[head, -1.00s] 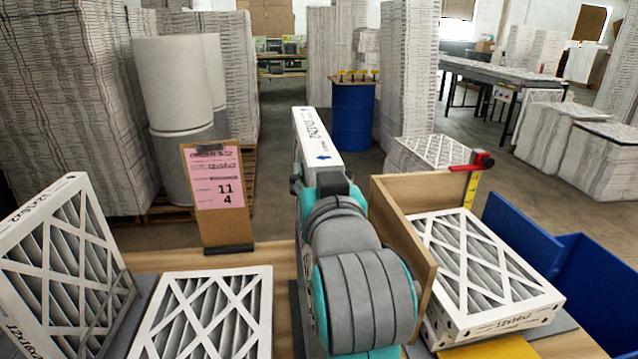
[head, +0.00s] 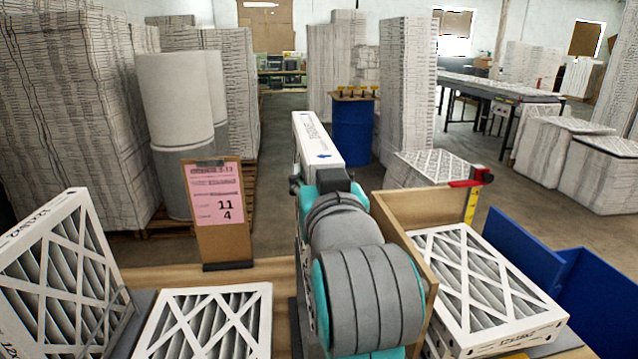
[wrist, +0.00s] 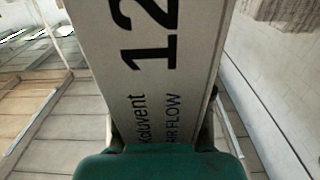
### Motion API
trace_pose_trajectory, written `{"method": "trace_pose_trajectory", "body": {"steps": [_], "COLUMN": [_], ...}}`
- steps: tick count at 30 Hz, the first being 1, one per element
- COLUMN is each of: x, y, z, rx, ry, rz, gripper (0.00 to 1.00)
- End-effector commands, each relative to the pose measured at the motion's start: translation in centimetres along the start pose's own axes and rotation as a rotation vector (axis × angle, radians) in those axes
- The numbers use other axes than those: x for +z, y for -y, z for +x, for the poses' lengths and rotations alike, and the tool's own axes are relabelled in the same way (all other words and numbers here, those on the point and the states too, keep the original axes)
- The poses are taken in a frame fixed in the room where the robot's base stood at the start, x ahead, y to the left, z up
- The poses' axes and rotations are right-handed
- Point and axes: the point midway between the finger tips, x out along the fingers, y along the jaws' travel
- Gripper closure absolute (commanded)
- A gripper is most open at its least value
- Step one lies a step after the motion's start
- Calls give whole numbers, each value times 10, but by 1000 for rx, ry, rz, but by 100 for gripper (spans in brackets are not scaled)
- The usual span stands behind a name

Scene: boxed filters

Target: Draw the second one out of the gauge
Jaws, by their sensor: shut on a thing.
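My gripper (head: 322,186) is shut on a white-framed boxed filter (head: 318,140), held on edge with its narrow printed side and blue arrow facing up. The wrist view shows the same filter's edge (wrist: 150,60), printed "12" and "AIR FLOW", between the fingers. My arm hides its lower part, so I cannot tell what it touches below. The wooden-walled stand with a yellow scale and red pointer (head: 470,182), which looks like the gauge, is at the right. Filters (head: 480,285) lie stacked flat beside its wooden wall. My gripper is left of that wall.
A filter (head: 205,325) lies flat at the front left, and another (head: 60,275) leans at the far left. A clipboard (head: 216,210) reading 11 and 4 stands behind them. A blue bin (head: 585,285) is at the right. Bare bench shows around the clipboard.

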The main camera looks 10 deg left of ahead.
Motion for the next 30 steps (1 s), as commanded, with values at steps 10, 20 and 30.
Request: {"method": "trace_pose_trajectory", "body": {"steps": [10, 20, 30], "x": [-5, -21, -44], "y": [0, 0, 0], "z": [0, 0, 0], "rx": [0, 0, 0], "ry": [1, -1, -2], "rz": [0, 1, 1], "gripper": [97, 97, 97]}}
